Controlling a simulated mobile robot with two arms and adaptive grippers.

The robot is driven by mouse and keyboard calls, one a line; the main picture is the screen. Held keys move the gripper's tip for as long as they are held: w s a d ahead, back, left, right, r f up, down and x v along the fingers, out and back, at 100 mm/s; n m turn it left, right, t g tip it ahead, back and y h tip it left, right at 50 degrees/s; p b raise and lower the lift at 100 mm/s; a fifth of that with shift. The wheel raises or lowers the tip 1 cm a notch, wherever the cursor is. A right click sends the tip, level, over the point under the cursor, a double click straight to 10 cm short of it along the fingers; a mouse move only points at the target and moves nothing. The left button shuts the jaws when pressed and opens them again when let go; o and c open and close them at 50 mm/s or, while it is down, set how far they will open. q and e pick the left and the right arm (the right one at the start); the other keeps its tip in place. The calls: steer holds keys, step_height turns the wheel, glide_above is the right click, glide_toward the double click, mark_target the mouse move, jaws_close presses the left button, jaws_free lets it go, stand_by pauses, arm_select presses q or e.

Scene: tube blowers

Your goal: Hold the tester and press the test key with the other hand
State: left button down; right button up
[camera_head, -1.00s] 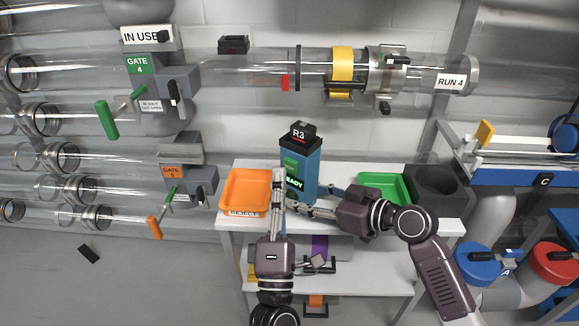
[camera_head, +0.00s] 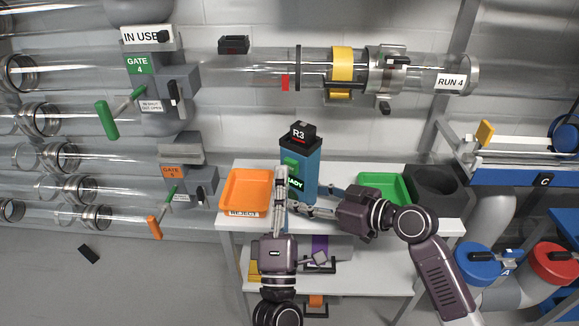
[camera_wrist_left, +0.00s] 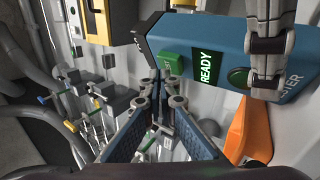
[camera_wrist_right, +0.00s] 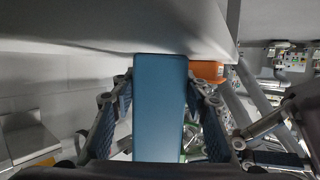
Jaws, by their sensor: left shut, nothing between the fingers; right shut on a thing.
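The tester is a blue upright box (camera_head: 312,165) with a black top marked R3, above the table. Its lit display reads READY (camera_wrist_left: 207,68). The green test key (camera_wrist_left: 173,60) is beside the display and also shows in the head view (camera_head: 289,162). My right gripper (camera_head: 300,209) is shut on the tester's lower part; the right wrist view has the blue body (camera_wrist_right: 160,105) between its fingers. My left gripper (camera_head: 281,169) is shut and empty, pointing up in front of the tester. Its fingertips (camera_wrist_left: 158,82) are close to the key; I cannot tell whether they touch.
An orange tray (camera_head: 227,193) labelled REJECT is left of the tester on the white table (camera_head: 345,226). A green tray (camera_head: 403,189) and a dark grey holder (camera_head: 437,182) stand to the right. A clear tube (camera_head: 240,68) runs behind, above the tester.

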arm_select(q)
steer(key=shift+w+d, duration=0.2)
steer(key=shift+w, duration=0.15)
stand_by(0.5)
steer(key=shift+s, duration=0.1)
steer(key=shift+s+a, duration=0.45)
steer(key=shift+s, duration=0.15)
steer(key=shift+s+a, duration=0.45)
steer(key=shift+s, duration=0.25)
steer(key=shift+s+a, duration=0.45)
steer(key=shift+s, duration=0.3)
steer(key=shift+s+a, duration=0.45)
steer(key=shift+s, duration=0.25)
arm_select(e)
steer(key=o, duration=1.4)
